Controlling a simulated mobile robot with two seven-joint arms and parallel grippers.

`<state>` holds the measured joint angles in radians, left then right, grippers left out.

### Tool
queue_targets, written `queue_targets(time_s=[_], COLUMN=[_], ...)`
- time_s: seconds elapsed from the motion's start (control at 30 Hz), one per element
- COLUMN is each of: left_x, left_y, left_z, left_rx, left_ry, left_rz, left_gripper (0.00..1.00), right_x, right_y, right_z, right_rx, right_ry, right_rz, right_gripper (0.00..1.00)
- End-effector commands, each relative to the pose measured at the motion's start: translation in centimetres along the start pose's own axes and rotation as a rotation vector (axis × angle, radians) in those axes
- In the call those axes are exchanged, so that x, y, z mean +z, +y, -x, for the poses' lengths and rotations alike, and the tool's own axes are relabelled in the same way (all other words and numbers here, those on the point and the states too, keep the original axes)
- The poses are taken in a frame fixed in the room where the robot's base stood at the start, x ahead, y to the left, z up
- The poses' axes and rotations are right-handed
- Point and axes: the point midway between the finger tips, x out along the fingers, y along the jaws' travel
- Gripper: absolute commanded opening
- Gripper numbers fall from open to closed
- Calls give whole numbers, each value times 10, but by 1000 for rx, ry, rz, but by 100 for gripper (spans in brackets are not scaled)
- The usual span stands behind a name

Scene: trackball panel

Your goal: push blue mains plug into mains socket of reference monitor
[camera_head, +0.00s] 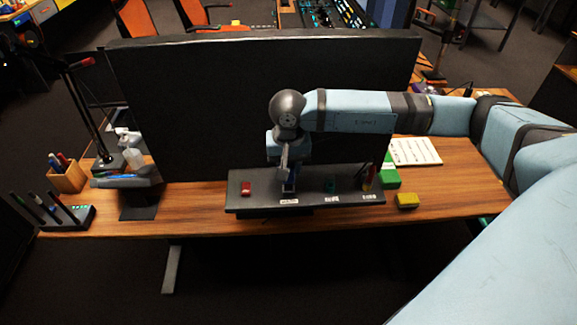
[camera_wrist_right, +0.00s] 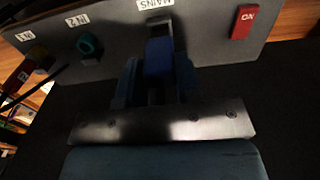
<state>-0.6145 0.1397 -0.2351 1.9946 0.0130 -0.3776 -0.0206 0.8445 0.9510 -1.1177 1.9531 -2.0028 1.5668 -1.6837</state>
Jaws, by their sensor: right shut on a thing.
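The reference monitor (camera_head: 220,100) stands with its large dark back towards me. A grey connector panel (camera_head: 255,205) juts out along its lower edge. My right gripper (camera_head: 290,180) is over the panel, shut on the blue mains plug (camera_wrist_right: 158,60), whose blue body shows between the fingers in the right wrist view. The mains socket (camera_wrist_right: 157,26) is a dark opening beside the MAINS label (camera_wrist_right: 155,3). The plug is lined up in front of it and close; I cannot tell whether it touches or enters. My left gripper is out of view.
A red ON switch (camera_wrist_right: 243,22) sits beside the mains socket. A yellow block (camera_head: 407,201) lies on the wooden desk (camera_head: 455,195).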

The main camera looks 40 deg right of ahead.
Motion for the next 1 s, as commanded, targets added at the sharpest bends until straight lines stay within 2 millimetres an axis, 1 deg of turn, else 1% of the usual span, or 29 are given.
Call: queue_targets(time_s=[0.33,1.0], left_x=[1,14], left_y=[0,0], left_z=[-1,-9], left_rx=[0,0], left_ry=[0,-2], left_rz=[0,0], left_gripper=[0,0], right_x=[0,0], right_y=[0,0], right_z=[-1,-18], right_rx=[0,0], right_ry=[0,0], right_rz=[0,0], right_gripper=[6,6])
